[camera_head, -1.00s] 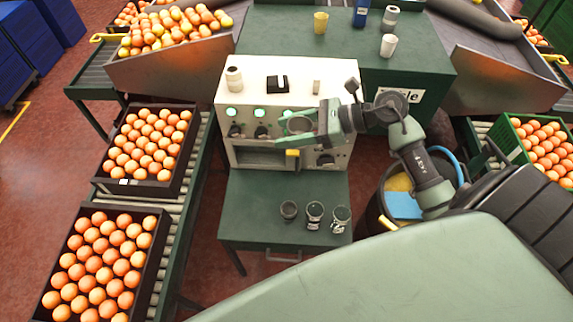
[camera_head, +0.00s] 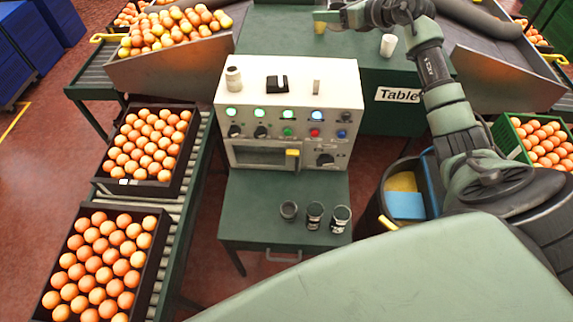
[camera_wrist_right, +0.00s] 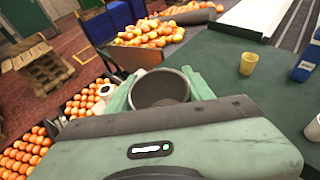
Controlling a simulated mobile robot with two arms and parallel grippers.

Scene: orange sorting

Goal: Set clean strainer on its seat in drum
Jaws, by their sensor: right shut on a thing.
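My right gripper (camera_head: 320,15) is at the top edge of the head view, in front of a yellow cup (camera_head: 320,28) on the green table. In the right wrist view my right gripper (camera_wrist_right: 160,88) is shut on a dark grey, round, open-topped cup-like piece (camera_wrist_right: 160,90), held upright between the fingers; I cannot tell whether it is the strainer. It does not show clearly in the head view. A dark round bin (camera_head: 371,217), possibly the drum, stands right of the bench with yellow and blue items inside. No strainer seat can be made out. My left gripper is not in view.
A white control box (camera_head: 290,97) stands on the green bench, with several small cups (camera_head: 314,213) before it. White (camera_head: 388,46) and yellow cups stand on the back table (camera_head: 270,40); a blue container (camera_wrist_right: 307,62) is there too. Orange crates (camera_head: 150,278) line the left conveyor.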

